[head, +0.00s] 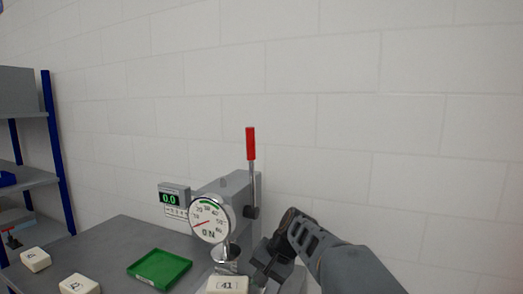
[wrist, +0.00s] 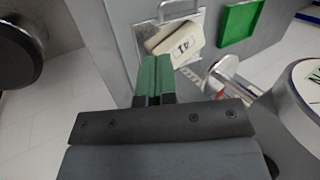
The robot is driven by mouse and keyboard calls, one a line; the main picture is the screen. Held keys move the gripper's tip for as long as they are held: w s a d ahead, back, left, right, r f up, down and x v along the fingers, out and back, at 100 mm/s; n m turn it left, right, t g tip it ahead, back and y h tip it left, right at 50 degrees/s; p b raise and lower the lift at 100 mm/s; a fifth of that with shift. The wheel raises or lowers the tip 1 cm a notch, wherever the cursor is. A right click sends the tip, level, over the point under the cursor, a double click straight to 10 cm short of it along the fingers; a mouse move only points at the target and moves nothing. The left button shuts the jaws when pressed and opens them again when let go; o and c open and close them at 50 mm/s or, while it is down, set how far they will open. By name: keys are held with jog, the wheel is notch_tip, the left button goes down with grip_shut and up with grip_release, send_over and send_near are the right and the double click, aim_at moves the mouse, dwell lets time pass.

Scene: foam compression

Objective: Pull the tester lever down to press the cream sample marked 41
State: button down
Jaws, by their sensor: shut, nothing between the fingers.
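The tester's lever, a metal rod with a red grip (head: 250,143), stands upright on the right side of the grey tester (head: 240,190). The cream sample marked 41 (head: 228,286) sits low in the head view, below the tester's round press foot (head: 225,253). In the wrist view the sample (wrist: 176,38) lies on a metal plate (wrist: 195,20); whether it is centred under the foot I cannot tell. My gripper (wrist: 153,62) is shut and empty, its green fingers together. It is low beside the tester, well below the red grip and apart from it. Its fingertips are hidden in the head view.
The dial gauge (head: 210,219) faces forward, and the display (head: 172,197) reads 0.0. A green tray (head: 160,268) and two cream blocks, one (head: 36,259) behind the other (head: 80,285), are on the grey table (head: 115,245). Shelving (head: 30,150) stands left. Space right of the lever is clear.

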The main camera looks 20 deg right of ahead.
jog(key=w+d+r+m+t+y+p, duration=0.1)
jog(key=w+d+r+m+y+p, duration=0.15)
jog(key=w+d+r, duration=0.4)
jog(key=w+d+r+m+t+y+p, duration=0.1)
jog(key=w+d+r+m+y+p, duration=0.2)
jog(key=w, duration=0.6)
jog(key=d+r+n+g+y+p, duration=0.2)
jog(key=d+r+n+y, duration=0.3)
jog(key=d+r+y, duration=0.3)
notch_tip(320, 180, up, 4)
jog(key=shift+s+f+y+p, duration=0.2)
jog(key=shift+y+p, duration=0.4)
jog(key=shift+y, duration=0.45)
jog(key=shift+n, duration=0.25)
